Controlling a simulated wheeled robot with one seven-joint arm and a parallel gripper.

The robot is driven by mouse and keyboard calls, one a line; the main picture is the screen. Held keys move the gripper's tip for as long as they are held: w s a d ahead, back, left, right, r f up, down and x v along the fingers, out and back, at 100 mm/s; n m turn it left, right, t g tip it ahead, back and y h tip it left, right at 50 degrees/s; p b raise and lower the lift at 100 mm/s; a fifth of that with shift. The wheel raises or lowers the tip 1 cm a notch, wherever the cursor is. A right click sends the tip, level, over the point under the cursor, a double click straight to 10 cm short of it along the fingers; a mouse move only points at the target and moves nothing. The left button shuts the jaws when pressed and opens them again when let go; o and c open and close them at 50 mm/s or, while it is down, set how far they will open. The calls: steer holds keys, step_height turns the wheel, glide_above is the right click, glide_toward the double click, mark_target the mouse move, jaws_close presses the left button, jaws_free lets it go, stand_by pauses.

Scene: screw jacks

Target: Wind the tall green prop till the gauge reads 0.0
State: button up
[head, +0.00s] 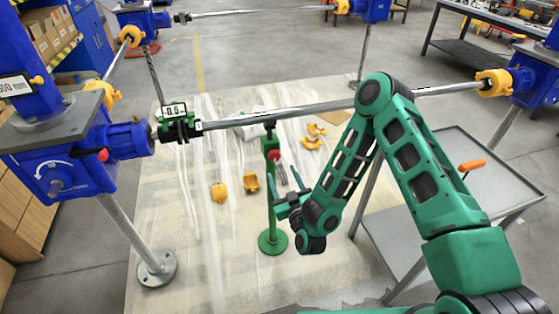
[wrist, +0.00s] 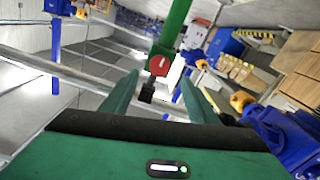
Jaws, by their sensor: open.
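The tall green prop (head: 271,200) stands upright on a round base on the pale floor sheet, under the long steel shaft (head: 310,108). A red round part (wrist: 159,65) with a white mark and a dark stub (wrist: 147,91) below it show on the prop in the wrist view. The gauge (head: 174,109) on the shaft's left end appears to read 0.5; I cannot tell if a sign precedes it. My gripper (head: 279,196) is open beside the prop's column. In the wrist view its two green fingers (wrist: 162,98) are apart, with the dark stub appearing between them; contact is unclear.
A blue gearbox (head: 75,172) on a post stands at left, another at right. A grey cart (head: 475,178) with an orange-handled tool stands at right.

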mark_target(275, 158)
steer(key=x, duration=0.8)
steer(key=shift+w+a, duration=0.1)
steer(key=shift+w, duration=0.15)
steer(key=c, duration=1)
steer(key=shift+c, duration=0.2)
steer(key=shift+m, duration=0.3)
steer(key=shift+m, duration=0.3)
